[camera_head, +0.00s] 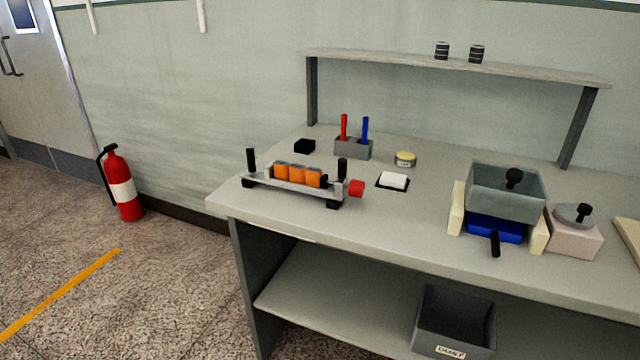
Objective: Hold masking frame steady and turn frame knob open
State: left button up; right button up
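A long silver frame (288,187) sits at the left part of the bench on dark feet and looks like the masking frame. It carries a row of several orange pieces (297,174). A black upright handle (251,160) rises at its left end and another black handle (342,169) near its right end. A red knob (357,188) sticks out at the frame's right end; how far it is turned cannot be told. Neither of my grippers shows in the head view, and nothing is touching the frame.
Behind the frame are a black block (305,146), a grey pen holder (353,149), a round tin (405,159) and a white pad (393,181). A grey box (504,192) and a lidded pink block (572,238) stand right. The bench (400,225) is clear in front.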

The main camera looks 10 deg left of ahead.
aim_at(356, 187)
jog(key=k, duration=1.3)
jog(key=u, duration=0.85)
jog(key=i, duration=1.05)
jog(key=u, duration=0.35)
jog(key=i, duration=1.05)
jog(key=z, duration=1.25)
jog(key=i, duration=0.5)
jog(key=z, duration=0.45)
